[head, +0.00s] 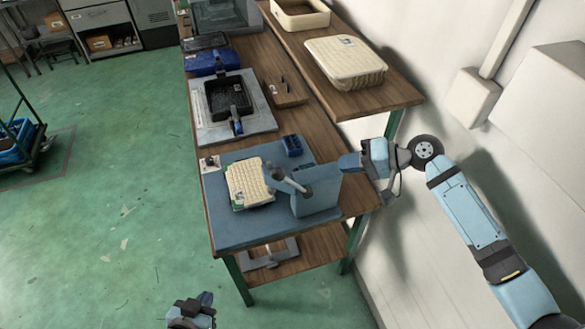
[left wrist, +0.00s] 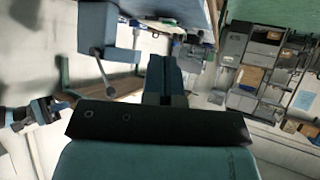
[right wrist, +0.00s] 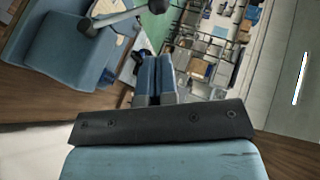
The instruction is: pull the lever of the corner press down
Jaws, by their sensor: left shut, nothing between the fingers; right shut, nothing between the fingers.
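The corner press (head: 318,192) is a blue block on a blue base plate at the near end of the bench. Its grey lever (head: 290,182) sticks out from the press's side toward the upper left, over a woven cream pad (head: 248,184). The lever also shows in the right wrist view (right wrist: 108,20) and the left wrist view (left wrist: 103,72). My right gripper (head: 346,164) is shut and empty beside the press's upper right edge, apart from the lever. My left gripper (head: 192,308) is shut and empty, low in front of the bench, well away from the press.
A small blue bin (head: 292,145) stands behind the press. Farther along the bench is a black tray (head: 229,96) on a grey plate. A raised shelf at right holds a cream lidded basket (head: 345,62).

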